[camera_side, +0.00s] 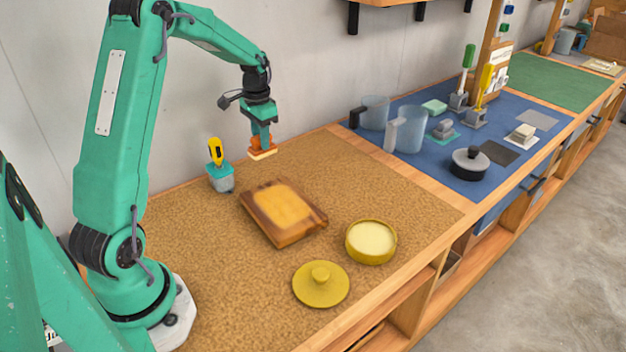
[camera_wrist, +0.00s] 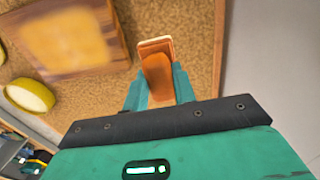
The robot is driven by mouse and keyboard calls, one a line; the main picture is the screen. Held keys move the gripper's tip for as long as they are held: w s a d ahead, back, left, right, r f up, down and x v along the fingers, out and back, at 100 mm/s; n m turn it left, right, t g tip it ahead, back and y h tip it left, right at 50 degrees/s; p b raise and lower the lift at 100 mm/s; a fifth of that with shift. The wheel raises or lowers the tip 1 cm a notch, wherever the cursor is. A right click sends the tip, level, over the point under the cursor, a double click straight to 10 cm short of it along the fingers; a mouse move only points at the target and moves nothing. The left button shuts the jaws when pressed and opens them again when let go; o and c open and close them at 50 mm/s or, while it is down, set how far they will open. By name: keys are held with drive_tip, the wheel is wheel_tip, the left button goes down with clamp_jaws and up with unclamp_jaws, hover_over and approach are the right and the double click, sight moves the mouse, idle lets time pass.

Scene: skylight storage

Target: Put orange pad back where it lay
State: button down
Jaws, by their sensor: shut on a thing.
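My gripper (camera_side: 261,143) is shut on the orange pad (camera_side: 262,153) and holds it above the far side of the cork mat (camera_side: 190,280), near the wall. The pad has an orange top and a pale underside. In the wrist view, the pad (camera_wrist: 155,50) sticks out between the teal fingers of my gripper (camera_wrist: 158,86). A wooden block (camera_side: 285,236) with a yellowish patch on top lies on the mat, nearer the front than the pad. It also shows in the wrist view (camera_wrist: 108,20).
A round yellow tin (camera_side: 371,258) with pale contents stands open on the mat, its yellow lid (camera_side: 321,287) beside it. A teal holder (camera_side: 220,180) with a yellow-handled tool stands left of my gripper. Clear jugs (camera_side: 408,133) stand on the blue mat (camera_side: 540,148) to the right.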

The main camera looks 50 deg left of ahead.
drive_tip(key=shift+w+a+f, duration=0.2)
drive_tip(key=shift+w+a, duration=0.1)
drive_tip(key=shift+a, duration=0.15)
drive_tip(key=shift+w+a+f, duration=0.15)
drive_tip(key=shift+w+a, duration=0.1)
drive_tip(key=shift+a, duration=0.15)
drive_tip(key=shift+f, duration=0.2)
drive_tip(key=shift+f, duration=2.7)
drive_tip(key=shift+f, duration=0.7)
idle(0.4)
drive_tip(key=c, duration=1.1)
unclamp_jaws()
drive_tip(key=shift+o, duration=0.2)
